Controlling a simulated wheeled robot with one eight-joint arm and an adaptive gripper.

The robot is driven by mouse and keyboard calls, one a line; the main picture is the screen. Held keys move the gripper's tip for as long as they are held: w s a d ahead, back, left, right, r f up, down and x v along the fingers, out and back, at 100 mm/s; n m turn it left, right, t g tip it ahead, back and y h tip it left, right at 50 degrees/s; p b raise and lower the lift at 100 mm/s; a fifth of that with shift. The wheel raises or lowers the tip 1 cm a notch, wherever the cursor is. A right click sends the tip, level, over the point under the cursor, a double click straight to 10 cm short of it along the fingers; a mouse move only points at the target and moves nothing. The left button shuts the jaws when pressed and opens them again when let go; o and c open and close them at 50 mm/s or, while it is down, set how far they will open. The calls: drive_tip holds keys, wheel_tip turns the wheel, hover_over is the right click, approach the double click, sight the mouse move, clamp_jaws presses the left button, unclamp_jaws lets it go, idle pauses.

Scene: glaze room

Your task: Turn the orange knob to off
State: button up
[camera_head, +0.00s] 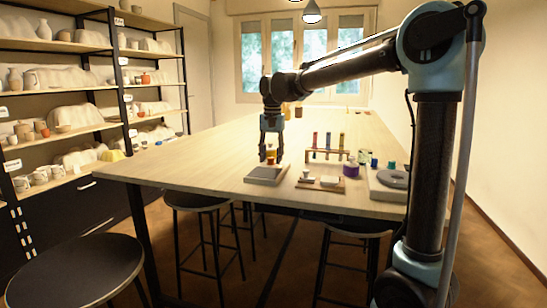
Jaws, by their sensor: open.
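An orange knob (271,159) shows just below and behind my gripper, near the grey flat device (266,174) at the table's near edge. My gripper (270,160) points straight down over that device, with its fingers apart and nothing held between them. The fingers partly cover the orange part, and I cannot tell whether they touch it. The knob's setting is too small to read.
The long wooden table (200,155) is clear on its left. To the right stand a rack of coloured vials (328,141), a small board with cups (320,183), a purple roll (351,170) and a grey round plate (393,179). Stools (72,268) stand in front; shelves line the left wall.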

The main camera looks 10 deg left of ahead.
clamp_jaws()
drive_tip(key=shift+d, duration=0.25)
drive_tip(key=shift+a, duration=0.15)
drive_tip(key=shift+n, duration=0.3)
drive_tip(key=n, duration=0.4)
drive_tip(key=shift+w+n, duration=0.1)
drive_tip(key=shift+n, duration=0.3)
drive_tip(key=n, duration=0.6)
drive_tip(key=shift+a, duration=0.1)
drive_tip(key=shift+n, duration=0.4)
